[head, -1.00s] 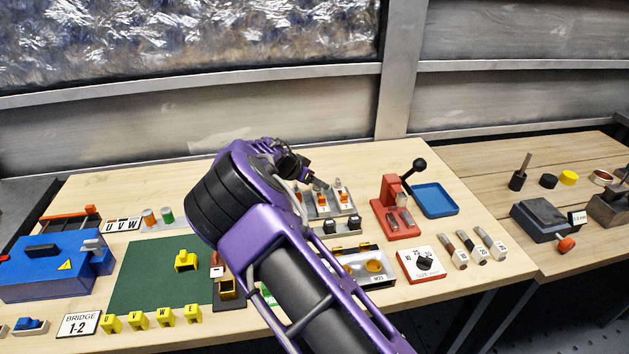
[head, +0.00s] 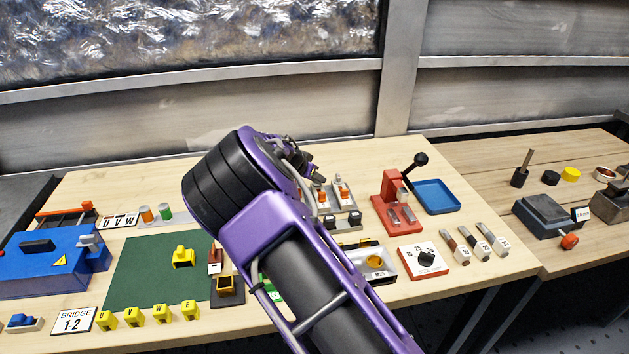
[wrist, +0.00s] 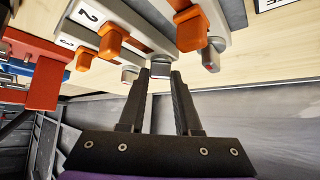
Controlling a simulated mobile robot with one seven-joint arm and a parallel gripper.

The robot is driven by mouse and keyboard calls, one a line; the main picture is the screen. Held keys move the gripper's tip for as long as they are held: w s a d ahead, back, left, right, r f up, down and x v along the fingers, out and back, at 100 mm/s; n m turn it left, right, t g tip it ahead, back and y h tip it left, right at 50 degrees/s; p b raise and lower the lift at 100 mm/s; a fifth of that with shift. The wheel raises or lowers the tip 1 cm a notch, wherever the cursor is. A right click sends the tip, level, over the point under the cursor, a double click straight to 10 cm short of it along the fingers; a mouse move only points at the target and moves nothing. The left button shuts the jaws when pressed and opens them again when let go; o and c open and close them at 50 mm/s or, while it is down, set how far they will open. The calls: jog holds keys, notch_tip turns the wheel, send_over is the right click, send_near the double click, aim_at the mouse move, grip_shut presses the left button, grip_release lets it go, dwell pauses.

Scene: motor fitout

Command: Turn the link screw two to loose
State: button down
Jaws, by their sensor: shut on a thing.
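In the wrist view a grey link strip marked 2 (wrist: 88,15) carries an orange block (wrist: 112,42). At its end is a small grey screw head, link screw two (wrist: 160,71). My gripper (wrist: 161,76) is shut on this screw head, one dark finger on each side. A similar screw (wrist: 130,73) stands left of it and one with a red mark (wrist: 210,58) right of it, both outside the fingers. In the head view the link assembly (head: 335,200) shows partly behind my arm. My fingertips and the held screw are hidden there.
A red lever press (head: 390,215) and a blue tray (head: 436,196) stand right of the links. A green mat (head: 150,275) and a blue box (head: 50,262) lie left. Bare table shows behind the links.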

jog(key=shift+d+f+n+t+y+b, duration=0.2)
jog(key=shift+n+t+y+b, duration=0.1)
jog(key=shift+n+y+b, duration=0.4)
jog(key=n+y, duration=0.1)
jog(key=n+b, duration=0.1)
jog(key=shift+d+r+n+y, duration=0.15)
jog(key=shift+r+n+y, duration=0.05)
jog(key=shift+n+y, duration=0.2)
jog(key=shift+d+r+n+y+p, duration=0.15)
jog(key=shift+n+y+p, duration=0.3)
jog(key=shift+n+y, duration=1.05)
jog(key=shift+n, duration=0.4)
jog(key=shift+n+p, duration=0.35)
jog(key=shift+n, duration=0.05)
jog(key=c, duration=0.6)
grip_release()
jog(key=shift+s, duration=0.1)
